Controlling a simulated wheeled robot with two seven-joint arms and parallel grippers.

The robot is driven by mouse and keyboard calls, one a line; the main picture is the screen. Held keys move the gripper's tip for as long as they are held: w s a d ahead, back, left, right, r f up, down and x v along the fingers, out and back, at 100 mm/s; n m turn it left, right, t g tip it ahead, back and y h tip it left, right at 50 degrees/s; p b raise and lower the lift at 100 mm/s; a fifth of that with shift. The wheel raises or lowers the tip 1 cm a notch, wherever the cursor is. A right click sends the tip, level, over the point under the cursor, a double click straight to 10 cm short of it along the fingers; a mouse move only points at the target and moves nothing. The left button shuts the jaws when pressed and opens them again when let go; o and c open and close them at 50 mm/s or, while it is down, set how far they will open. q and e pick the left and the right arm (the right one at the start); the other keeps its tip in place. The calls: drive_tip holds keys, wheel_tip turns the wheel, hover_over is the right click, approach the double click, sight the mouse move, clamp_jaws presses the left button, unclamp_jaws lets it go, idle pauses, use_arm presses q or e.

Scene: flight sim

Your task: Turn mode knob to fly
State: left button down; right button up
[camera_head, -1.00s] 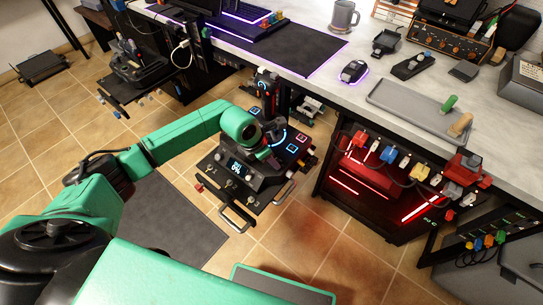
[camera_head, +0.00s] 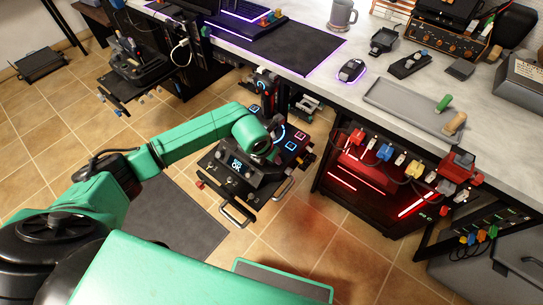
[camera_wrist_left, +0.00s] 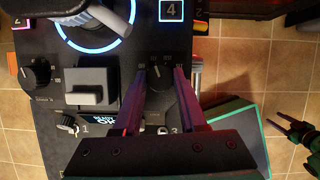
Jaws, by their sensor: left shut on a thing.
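The dark control panel (camera_head: 213,180) with glowing square buttons stands below the desk in the head view. My left arm reaches over it, and its gripper is hidden there behind the wrist. In the left wrist view my left gripper (camera_wrist_left: 166,70) is shut on a round black knob (camera_wrist_left: 159,73), with one finger on each side. Small white marks ring the knob, too small to read. A small display (camera_wrist_left: 104,118) beside the left finger reads "OK".
Another black knob (camera_wrist_left: 36,74) and a grey lever block (camera_wrist_left: 92,86) sit left of the gripper. A lit blue ring (camera_wrist_left: 92,25) and button 4 (camera_wrist_left: 171,10) lie beyond it. The desk (camera_head: 335,95) overhangs behind the panel; tiled floor (camera_head: 310,230) is open in front.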

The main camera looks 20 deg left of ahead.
use_arm(q)
drive_tip(key=shift+c, duration=2.3)
unclamp_jaws()
drive_tip(key=shift+r, duration=0.1)
drive_tip(key=p+v, duration=0.1)
drive_tip(key=v, duration=1.3)
drive_tip(key=shift+r, duration=0.15)
drive_tip(key=shift+s, duration=0.15)
